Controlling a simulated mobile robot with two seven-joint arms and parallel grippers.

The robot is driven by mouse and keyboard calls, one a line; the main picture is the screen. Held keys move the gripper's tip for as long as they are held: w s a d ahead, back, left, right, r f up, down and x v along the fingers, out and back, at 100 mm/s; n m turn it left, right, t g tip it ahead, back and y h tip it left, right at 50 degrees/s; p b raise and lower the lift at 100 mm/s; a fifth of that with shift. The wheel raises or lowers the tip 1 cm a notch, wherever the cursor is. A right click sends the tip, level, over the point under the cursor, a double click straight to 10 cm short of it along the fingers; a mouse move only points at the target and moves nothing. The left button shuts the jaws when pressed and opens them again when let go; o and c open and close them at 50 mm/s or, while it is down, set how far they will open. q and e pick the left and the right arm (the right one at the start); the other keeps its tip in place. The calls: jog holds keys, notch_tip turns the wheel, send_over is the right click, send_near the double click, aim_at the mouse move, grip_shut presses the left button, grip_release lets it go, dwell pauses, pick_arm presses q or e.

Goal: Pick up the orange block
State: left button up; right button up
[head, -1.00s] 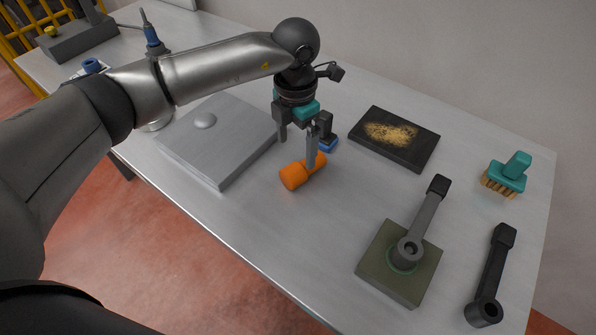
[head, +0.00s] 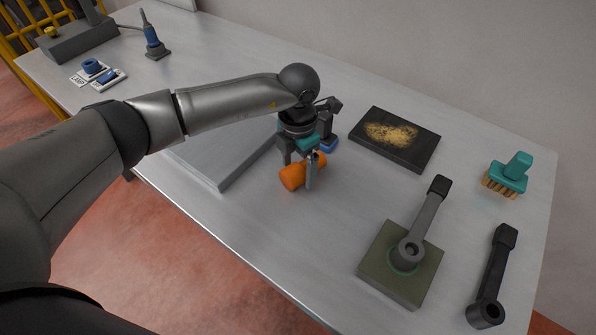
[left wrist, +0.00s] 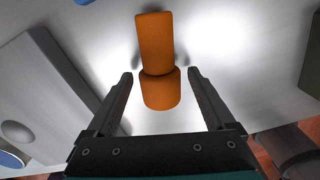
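The orange block (head: 293,177) lies on the table near its front edge, a thick rounded part joined to a narrower one. In the left wrist view the orange block (left wrist: 157,60) lies between and beyond the fingertips, with a gap on each side. My left gripper (head: 299,172) is open and low over the block, its fingers on either side of it. The left wrist view also shows the open left gripper (left wrist: 160,75). Part of the block is hidden behind a finger in the head view. My right gripper is not in view.
A grey plate (head: 225,172) lies left of the block, close by. A small blue item (head: 329,144) sits just behind it. A dark tray (head: 420,146), an olive block with a lever (head: 385,283), a black lever (head: 491,270) and a teal brush (head: 512,172) stand right.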

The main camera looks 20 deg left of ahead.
pick_arm(q)
grip_shut()
dwell(0.5)
